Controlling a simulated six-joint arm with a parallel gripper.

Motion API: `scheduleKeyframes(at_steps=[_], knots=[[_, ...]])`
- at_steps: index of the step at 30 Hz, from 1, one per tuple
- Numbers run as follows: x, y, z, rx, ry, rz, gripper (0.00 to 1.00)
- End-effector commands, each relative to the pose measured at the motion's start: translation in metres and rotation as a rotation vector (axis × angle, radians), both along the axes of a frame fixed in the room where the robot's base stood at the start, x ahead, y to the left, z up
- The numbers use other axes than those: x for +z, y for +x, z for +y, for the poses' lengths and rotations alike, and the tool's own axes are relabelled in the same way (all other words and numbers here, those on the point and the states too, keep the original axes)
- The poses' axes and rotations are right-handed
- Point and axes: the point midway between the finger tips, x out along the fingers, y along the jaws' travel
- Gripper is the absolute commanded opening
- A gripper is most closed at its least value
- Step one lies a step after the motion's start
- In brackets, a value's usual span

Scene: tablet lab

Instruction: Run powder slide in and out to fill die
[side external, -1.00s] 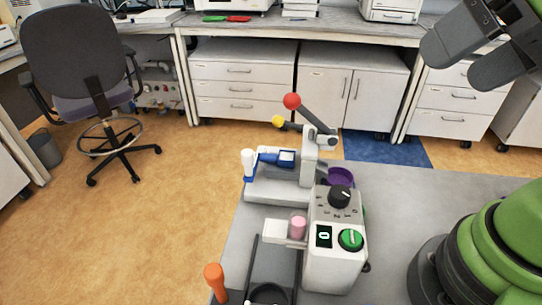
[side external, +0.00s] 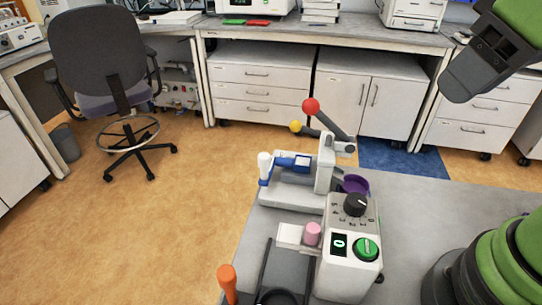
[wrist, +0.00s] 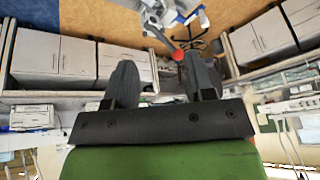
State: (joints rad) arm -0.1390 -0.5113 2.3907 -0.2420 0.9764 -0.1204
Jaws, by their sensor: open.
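The bench-top press (side external: 324,165) stands on a grey table. It has a lever with a red knob (side external: 311,106) and a yellow knob (side external: 296,126). A blue slide (side external: 287,163) with an upright white handle (side external: 265,168) sits across its pale base; I take this to be the powder slide. The die is not clearly visible. My gripper (side external: 455,85) is high at the upper right, well apart from the press. In the wrist view my gripper (wrist: 163,78) is open, with nothing between its fingers, and the red knob (wrist: 178,56) shows beyond them.
A control box (side external: 345,270) with a black dial and green button stands in front of the press. A pink cup (side external: 312,234), purple bowl (side external: 356,184) and orange handle (side external: 228,280) are nearby. The table's right side (side external: 430,200) is clear up to my base.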

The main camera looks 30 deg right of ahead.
Motion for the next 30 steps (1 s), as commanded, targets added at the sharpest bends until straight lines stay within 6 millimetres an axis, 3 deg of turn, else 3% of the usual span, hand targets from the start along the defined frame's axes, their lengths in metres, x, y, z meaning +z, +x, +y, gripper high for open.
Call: scheduleKeyframes(at_steps=[5, 10, 14, 18, 24, 30], knots=[[-0.024, 0.036, 0.007, 0.428, -0.375, 0.204, 0.5], [-0.05, 0.076, 0.025, 0.846, -0.749, 0.351, 0.5], [-0.074, 0.106, 0.053, 1.164, -1.049, 0.436, 0.5], [-0.106, 0.13, 0.096, 1.483, -1.388, 0.498, 0.5], [-0.148, 0.142, 0.154, 1.796, -1.787, 0.521, 0.5], [-0.166, 0.143, 0.177, 1.903, -1.955, 0.514, 0.5]])
